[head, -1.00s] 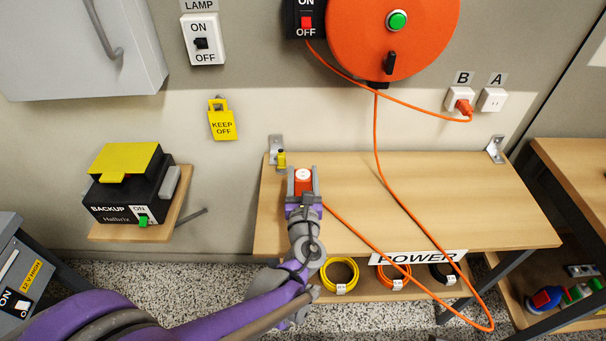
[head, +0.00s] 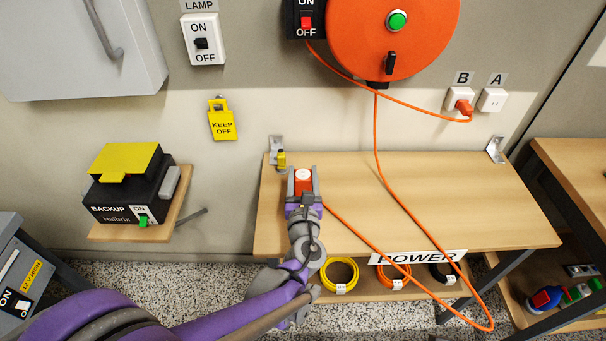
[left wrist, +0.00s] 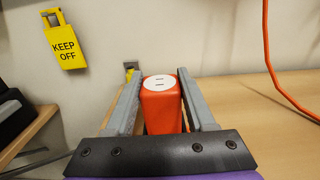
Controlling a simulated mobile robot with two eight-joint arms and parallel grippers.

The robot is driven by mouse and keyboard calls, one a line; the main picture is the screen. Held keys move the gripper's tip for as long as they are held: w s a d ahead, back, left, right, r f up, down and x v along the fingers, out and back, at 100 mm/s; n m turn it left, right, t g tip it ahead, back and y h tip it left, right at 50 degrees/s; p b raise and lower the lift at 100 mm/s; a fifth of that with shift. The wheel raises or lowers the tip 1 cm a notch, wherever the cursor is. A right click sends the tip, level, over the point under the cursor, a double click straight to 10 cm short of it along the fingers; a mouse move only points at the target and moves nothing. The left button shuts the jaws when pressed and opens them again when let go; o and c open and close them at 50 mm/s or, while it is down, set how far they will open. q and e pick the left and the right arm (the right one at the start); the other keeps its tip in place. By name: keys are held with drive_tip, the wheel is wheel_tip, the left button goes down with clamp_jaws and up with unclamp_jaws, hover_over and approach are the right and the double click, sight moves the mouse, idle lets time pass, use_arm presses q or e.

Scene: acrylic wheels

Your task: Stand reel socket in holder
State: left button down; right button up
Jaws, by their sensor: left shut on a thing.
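The reel socket (head: 303,180) is an orange block with a white, slotted round face. My left gripper (head: 304,184) is shut on it at the left end of the shelf table. In the left wrist view the socket (left wrist: 160,100) stands upright between the two grey fingers (left wrist: 162,105), slotted face up. A small yellow piece at the shelf's left back edge, just behind the socket (head: 281,159), may be the holder; it is partly hidden in the wrist view (left wrist: 130,72). I cannot tell whether the socket touches the shelf. My right gripper is not in view.
The orange cable (head: 378,170) runs from the red-orange reel (head: 370,35) across the wooden shelf (head: 430,190) and loops below its front edge. Coiled cables (head: 327,268) lie on the lower shelf. A backup box (head: 112,198) is on the left. The shelf's middle is otherwise clear.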

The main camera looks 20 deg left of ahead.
use_arm(q)
drive_tip(key=shift+c, duration=0.8)
unclamp_jaws()
drive_tip(key=v, duration=1)
drive_tip(key=shift+s+d+p, duration=0.1)
drive_tip(key=shift+s+p, duration=0.25)
drive_tip(key=shift+s, duration=0.05)
